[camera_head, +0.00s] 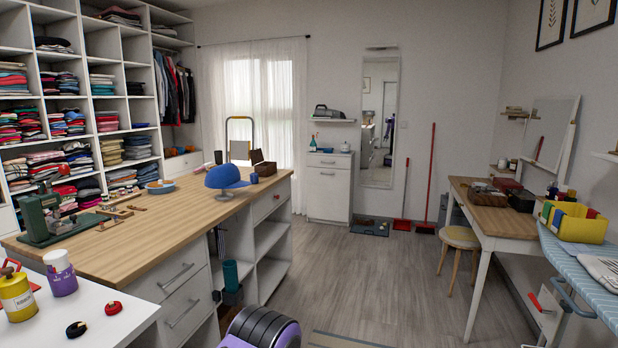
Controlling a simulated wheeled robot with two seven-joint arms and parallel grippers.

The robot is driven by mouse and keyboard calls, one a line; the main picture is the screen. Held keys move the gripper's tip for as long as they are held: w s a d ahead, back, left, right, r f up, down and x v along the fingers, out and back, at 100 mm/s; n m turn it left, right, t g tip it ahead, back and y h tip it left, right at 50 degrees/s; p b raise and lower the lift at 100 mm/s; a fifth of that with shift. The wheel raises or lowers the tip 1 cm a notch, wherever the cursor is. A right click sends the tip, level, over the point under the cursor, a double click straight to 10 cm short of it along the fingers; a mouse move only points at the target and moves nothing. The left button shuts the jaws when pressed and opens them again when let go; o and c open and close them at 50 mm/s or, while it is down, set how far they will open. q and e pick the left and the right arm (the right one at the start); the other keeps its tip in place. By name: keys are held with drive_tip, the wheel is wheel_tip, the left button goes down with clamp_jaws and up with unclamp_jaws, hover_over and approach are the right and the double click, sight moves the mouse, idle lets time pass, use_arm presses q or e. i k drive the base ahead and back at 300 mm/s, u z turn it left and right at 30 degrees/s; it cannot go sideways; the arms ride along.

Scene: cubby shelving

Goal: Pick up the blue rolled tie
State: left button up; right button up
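I cannot make out a blue rolled tie for certain. A small dark blue thing (254,178) stands on the wooden-topped island beside a brown box, too small to identify. A yellow box (577,232) on the ironing board at the right holds blue, red and white pieces, which I cannot identify as ties. Folded cloth in several colours fills the cubby shelving (78,100) at the left; no rolled tie can be singled out there. Neither gripper shows in the head view.
The island (170,215) bears a blue cap (225,178), a green sewing machine (55,215) and a blue-rimmed dish (160,187). A black ridged shape with purple (265,328) is cut off at the bottom. A stool (460,240) stands by the right desk. The middle floor is clear.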

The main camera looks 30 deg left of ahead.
sight(254, 176)
drive_tip(key=z, duration=0.15)
drive_tip(key=i, duration=1.05)
drive_tip(key=u, duration=0.7)
drive_tip(key=i, duration=0.85)
drive_tip(key=u, duration=1.05)
drive_tip(key=i, duration=0.35)
drive_tip(key=u, duration=0.3)
